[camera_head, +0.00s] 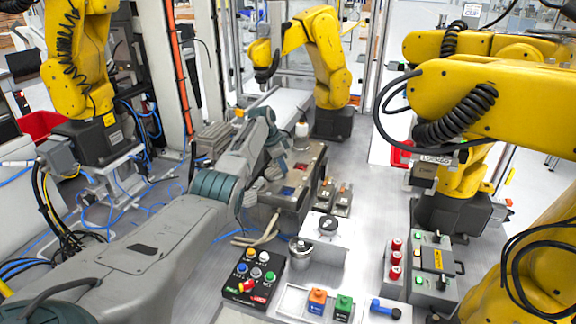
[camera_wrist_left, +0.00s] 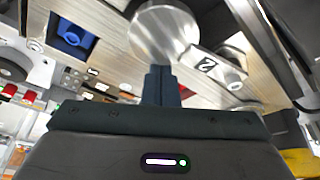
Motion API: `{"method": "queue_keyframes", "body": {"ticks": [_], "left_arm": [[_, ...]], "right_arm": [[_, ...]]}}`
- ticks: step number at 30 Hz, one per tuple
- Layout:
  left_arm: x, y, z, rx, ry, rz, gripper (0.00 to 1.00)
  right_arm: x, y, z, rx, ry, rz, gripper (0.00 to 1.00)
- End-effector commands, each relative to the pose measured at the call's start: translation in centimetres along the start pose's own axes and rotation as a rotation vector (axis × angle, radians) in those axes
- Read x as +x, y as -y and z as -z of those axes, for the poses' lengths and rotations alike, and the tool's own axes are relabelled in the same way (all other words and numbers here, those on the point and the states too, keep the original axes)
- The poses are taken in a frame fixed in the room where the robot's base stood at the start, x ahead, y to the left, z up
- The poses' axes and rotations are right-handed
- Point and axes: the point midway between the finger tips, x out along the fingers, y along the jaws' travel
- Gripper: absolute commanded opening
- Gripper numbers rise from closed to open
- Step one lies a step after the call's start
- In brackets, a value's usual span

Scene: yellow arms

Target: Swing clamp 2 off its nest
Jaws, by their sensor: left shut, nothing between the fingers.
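Clamp 2 (camera_wrist_left: 207,64) shows in the left wrist view as a grey arm marked "2", with a bolt at one end and a large round metal disc (camera_wrist_left: 165,28) at the other. My left gripper (camera_wrist_left: 160,72) is shut and empty. Its fingertips appear at the disc's near edge; I cannot tell whether they touch it. The nest under the disc is hidden. In the head view my left arm reaches from the lower left to the metal fixture block (camera_head: 314,165), where the gripper partly hides clamp 2. My right gripper is out of view.
A blue part (camera_wrist_left: 72,36) sits in a square recess beside the clamp. A white-topped bottle (camera_head: 301,128) stands behind the fixture. In front are a metal canister (camera_head: 302,251), a black button box (camera_head: 254,277) and a grey control box (camera_head: 433,270). Yellow robot arms surround the table.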

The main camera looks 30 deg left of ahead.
Motion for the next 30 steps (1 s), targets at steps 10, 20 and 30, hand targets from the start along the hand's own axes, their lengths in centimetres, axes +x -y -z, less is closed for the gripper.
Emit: {"method": "queue_keyframes", "body": {"ticks": [10,20,30], "left_arm": [[-0.6,0.3,-1.6,0.017,0.001,-0.006,0.00],[-0.7,0.4,-2.1,0.016,0.001,-0.006,0.00],[-0.7,0.4,-2.1,0.016,0.001,-0.005,0.00]], "right_arm": [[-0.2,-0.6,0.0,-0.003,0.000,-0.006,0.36],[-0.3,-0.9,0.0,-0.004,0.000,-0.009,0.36],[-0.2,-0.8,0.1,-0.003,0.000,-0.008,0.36]]}}
